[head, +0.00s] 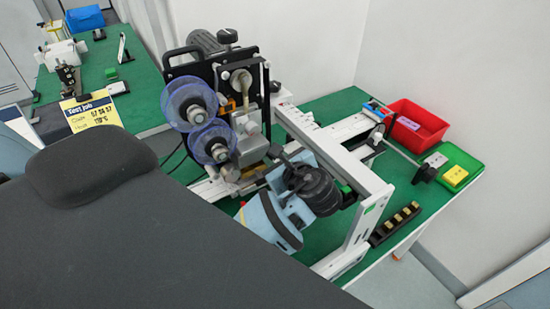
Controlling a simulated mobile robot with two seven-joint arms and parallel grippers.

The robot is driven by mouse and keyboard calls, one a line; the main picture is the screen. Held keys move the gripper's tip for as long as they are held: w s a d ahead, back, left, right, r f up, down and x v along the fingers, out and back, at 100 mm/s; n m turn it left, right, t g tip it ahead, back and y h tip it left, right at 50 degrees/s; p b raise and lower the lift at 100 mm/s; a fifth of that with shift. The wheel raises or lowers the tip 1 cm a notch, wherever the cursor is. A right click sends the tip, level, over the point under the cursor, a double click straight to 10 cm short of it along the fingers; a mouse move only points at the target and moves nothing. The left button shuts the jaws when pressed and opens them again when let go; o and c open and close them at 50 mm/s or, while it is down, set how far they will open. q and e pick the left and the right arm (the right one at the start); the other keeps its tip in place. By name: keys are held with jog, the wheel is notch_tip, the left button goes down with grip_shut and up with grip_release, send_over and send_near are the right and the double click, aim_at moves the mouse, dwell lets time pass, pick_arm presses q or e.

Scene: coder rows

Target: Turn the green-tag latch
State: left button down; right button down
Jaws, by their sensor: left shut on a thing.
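The coder machine (215,95) stands on the green table with a black plate, two blue clear-rimmed reels and a white frame. My right gripper is not in view.
A red bin (417,124), a green tray (463,163) with a yellow block, and a black holder (396,223) with several brass-coloured pieces are at right. A yellow job card (92,112) is at left. A white wall stands behind.

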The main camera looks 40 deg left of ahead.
pick_arm(q)
jog(key=c, duration=1.3)
grip_release()
jog(key=shift+o, duration=0.2)
jog(key=shift+d, duration=0.1)
jog(key=v, duration=0.7)
jog(key=shift+s+d, duration=0.15)
jog(key=shift+d, duration=0.1)
jog(key=shift+r, duration=0.1)
